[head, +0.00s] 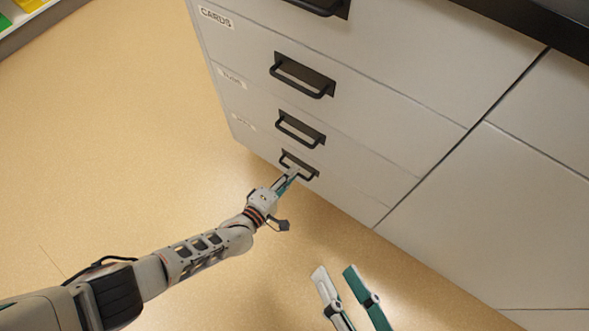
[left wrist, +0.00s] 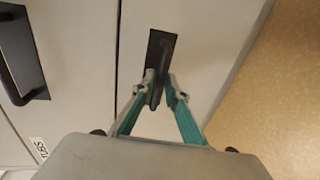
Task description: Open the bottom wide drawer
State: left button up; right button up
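The bottom wide drawer (head: 345,193) is the lowest front of the pale cabinet, and it looks flush with the fronts above. Its black handle (head: 299,164) also shows in the left wrist view (left wrist: 162,58). My left gripper (head: 291,173) reaches this handle from the front. In the left wrist view its two fingertips (left wrist: 161,84) are drawn in on either side of the handle bar; a thin gap seems to show beside the right finger. My right gripper (head: 338,271) is open and empty, low in front of the cabinet, away from the handles.
More wide drawers with black handles (head: 301,128) (head: 303,75) are stacked above, some with white labels. Plain cabinet panels (head: 535,205) stand to the right under a dark top (head: 555,25). Tan floor (head: 120,130) is clear on the left. A shelf with coloured items (head: 30,14) shows top left.

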pick_arm(q)
jog(key=shift+w+d+f, duration=0.15)
jog(key=shift+w+d, duration=0.25)
jog(key=shift+w, duration=0.2)
pick_arm(e)
jog(key=shift+a+m, duration=0.25)
jog(key=shift+m, duration=0.25)
pick_arm(q)
grip_shut()
jog(key=shift+s, duration=0.1)
pick_arm(e)
jog(key=shift+r, duration=0.1)
